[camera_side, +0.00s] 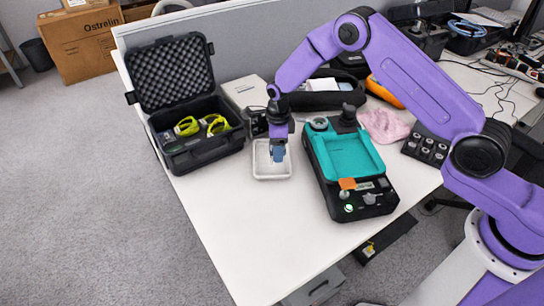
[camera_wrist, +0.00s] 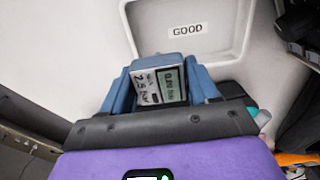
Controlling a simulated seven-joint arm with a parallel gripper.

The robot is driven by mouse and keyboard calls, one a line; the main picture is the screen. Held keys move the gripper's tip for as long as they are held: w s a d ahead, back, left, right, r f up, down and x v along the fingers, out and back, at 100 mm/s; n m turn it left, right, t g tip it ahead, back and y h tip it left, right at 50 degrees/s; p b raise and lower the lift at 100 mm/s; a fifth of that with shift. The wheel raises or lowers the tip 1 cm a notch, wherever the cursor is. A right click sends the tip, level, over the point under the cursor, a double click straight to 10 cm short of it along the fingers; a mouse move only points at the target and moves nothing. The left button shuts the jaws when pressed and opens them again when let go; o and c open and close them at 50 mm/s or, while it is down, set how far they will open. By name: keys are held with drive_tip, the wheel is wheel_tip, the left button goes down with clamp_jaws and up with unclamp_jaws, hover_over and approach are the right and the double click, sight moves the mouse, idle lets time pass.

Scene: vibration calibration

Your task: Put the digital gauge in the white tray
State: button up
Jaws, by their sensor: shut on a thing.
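The white tray (camera_side: 272,177) is a small open tray on the white table, left of the teal and black device. In the wrist view the tray (camera_wrist: 228,46) fills the upper part, with a label reading "GOOD" inside it. My gripper (camera_side: 278,153) points down over the tray. Its blue fingers (camera_wrist: 165,66) are shut on the digital gauge (camera_wrist: 165,88), whose small display and printed face show between them. The gauge's lower end is hidden, so I cannot tell whether it touches the tray floor.
An open black case (camera_side: 185,160) with yellow-green items stands left of the tray. The black device with a teal top (camera_side: 347,150) is close on the right. A pink cloth (camera_side: 384,126) and a black button box (camera_side: 426,147) lie farther right. The table front is clear.

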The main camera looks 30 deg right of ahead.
drive_tip(key=shift+w+a+f, duration=0.15)
drive_tip(key=shift+w+f, duration=0.4)
drive_tip(key=shift+f, duration=0.15)
drive_tip(key=shift+w+a+f, duration=0.1)
drive_tip(key=shift+w+f, duration=0.45)
drive_tip(key=shift+f, duration=1.6)
drive_tip(key=shift+f, duration=0.2)
drive_tip(key=o, duration=0.9)
drive_tip(key=shift+c, duration=0.2)
wheel_tip(320, 180, up, 12)
drive_tip(key=shift+r, duration=0.2)
